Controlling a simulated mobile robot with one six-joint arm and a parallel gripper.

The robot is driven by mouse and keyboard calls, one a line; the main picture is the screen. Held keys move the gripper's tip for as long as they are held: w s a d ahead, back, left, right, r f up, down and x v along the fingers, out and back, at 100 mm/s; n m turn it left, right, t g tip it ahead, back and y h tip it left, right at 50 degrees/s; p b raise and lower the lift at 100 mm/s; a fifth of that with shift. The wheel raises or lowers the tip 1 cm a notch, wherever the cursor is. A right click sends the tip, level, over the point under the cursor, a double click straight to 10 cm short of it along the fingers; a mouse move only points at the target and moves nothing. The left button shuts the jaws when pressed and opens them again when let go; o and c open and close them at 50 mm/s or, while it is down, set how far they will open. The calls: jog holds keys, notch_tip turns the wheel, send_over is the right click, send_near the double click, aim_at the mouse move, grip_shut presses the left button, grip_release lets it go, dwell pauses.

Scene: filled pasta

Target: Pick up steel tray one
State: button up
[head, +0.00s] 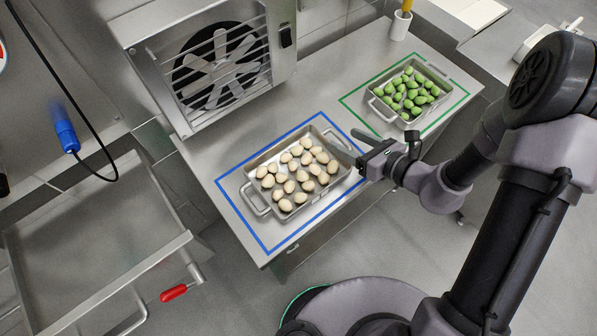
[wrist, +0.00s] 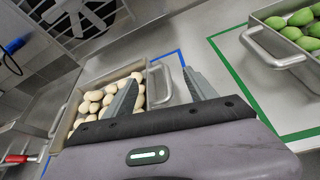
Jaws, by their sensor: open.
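A steel tray (head: 243,172) with several cream-coloured pasta pieces sits inside a blue outline on the steel table. Another steel tray (head: 376,109) with several green pieces sits inside a green outline farther right. No label shows which is tray one. My gripper (head: 348,143) is open and empty by the right end of the cream-piece tray. In the wrist view, this tray's near handle (wrist: 169,84) appears between my two fingers; the left finger covers part of the tray. I cannot tell whether the fingers are at handle height. The green-piece tray (wrist: 263,50) is at the upper right there.
A fan unit with a metal grille (head: 215,70) stands behind the trays. A white cup (head: 400,27) stands at the table's back right. A steel basin (head: 90,240) with a red-handled lever (head: 174,293) is at left. Bare table lies between the two outlines.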

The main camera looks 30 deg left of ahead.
aim_at(335, 140)
jog(key=a+f+b, duration=0.1)
jog(key=a+f, duration=0.1)
jog(key=a, duration=0.1)
jog(key=shift+w+f, duration=0.1)
jog(key=shift+f, duration=0.1)
jog(key=shift+w+a+f, duration=0.1)
jog(key=shift+w+a, duration=0.05)
jog(key=shift+a, duration=0.2)
grip_shut()
